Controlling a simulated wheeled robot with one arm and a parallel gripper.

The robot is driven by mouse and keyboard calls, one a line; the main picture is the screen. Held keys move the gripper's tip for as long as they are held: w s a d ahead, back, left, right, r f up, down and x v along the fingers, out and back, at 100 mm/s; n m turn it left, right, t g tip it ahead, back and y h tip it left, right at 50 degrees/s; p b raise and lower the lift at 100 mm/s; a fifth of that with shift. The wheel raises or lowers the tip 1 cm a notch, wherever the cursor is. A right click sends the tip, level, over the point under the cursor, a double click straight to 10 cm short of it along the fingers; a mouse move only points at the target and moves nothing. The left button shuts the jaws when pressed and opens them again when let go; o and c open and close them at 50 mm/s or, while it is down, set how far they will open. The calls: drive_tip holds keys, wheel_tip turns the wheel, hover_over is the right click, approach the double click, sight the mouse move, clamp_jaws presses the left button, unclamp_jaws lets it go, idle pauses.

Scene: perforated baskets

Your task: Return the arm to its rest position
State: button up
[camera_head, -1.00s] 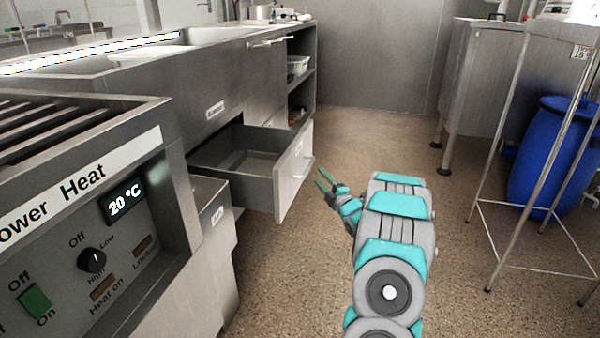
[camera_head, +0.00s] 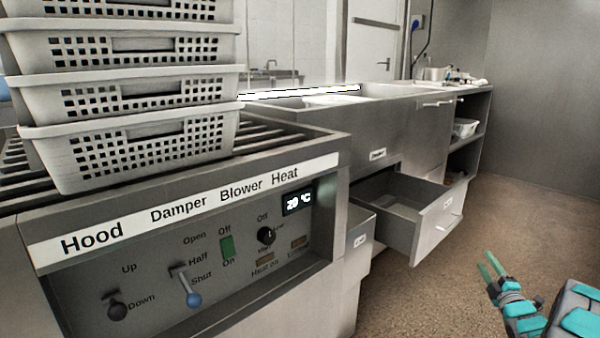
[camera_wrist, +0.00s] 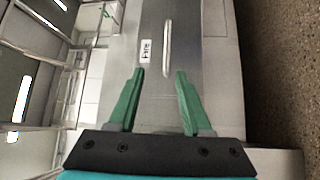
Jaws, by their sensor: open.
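My gripper (camera_head: 490,266) is at the lower right of the head view, with green fingers and a grey and teal arm behind it. It stands over the floor, to the right of an open drawer (camera_head: 432,240), and looks apart from it. In the wrist view, my gripper (camera_wrist: 158,90) has its two green fingers spread with nothing between them. Beyond the fingers is a grey metal front (camera_wrist: 190,25) with a handle and a small label.
A stack of perforated grey baskets (camera_head: 140,140) stands on the slatted top of a control panel unit (camera_head: 140,270) at left. A steel counter with a sink (camera_head: 330,100) runs behind. A white basket (camera_head: 464,128) sits on a shelf. Open floor (camera_head: 530,215) lies at right.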

drive_tip(key=w+a+r+m+g+h+p, duration=0.1)
drive_tip(key=a+r+m+g, duration=0.2)
drive_tip(key=a, duration=0.2)
drive_tip(key=a+r+m+g+p, duration=0.1)
drive_tip(key=a+r+m+g, duration=0.15)
drive_tip(key=a+g, duration=0.2)
drive_tip(key=s+a+r+m+g+p, duration=0.2)
drive_tip(key=s+a+r+m+g, duration=0.15)
drive_tip(key=s+a, duration=0.9)
drive_tip(key=s+a+r+m+g+y+p, duration=0.1)
drive_tip(key=s+a+m+g, duration=0.1)
drive_tip(key=s+a, duration=0.6)
drive_tip(key=s+a+r+m+g+y+p, duration=0.1)
drive_tip(key=s+a+g, duration=0.3)
drive_tip(key=s+a, duration=0.4)
drive_tip(key=s+a+m+g+y+p, duration=0.1)
drive_tip(key=s+a+g, duration=0.3)
drive_tip(key=s, duration=1.5)
drive_tip(key=a+m, duration=0.1)
drive_tip(key=a, duration=0.3)
drive_tip(key=shift+s+a+r+m+y, duration=0.25)
drive_tip(key=shift+a+r+m+y, duration=0.1)
drive_tip(key=shift+r+m+y, duration=0.05)
drive_tip(key=shift+w, duration=0.1)
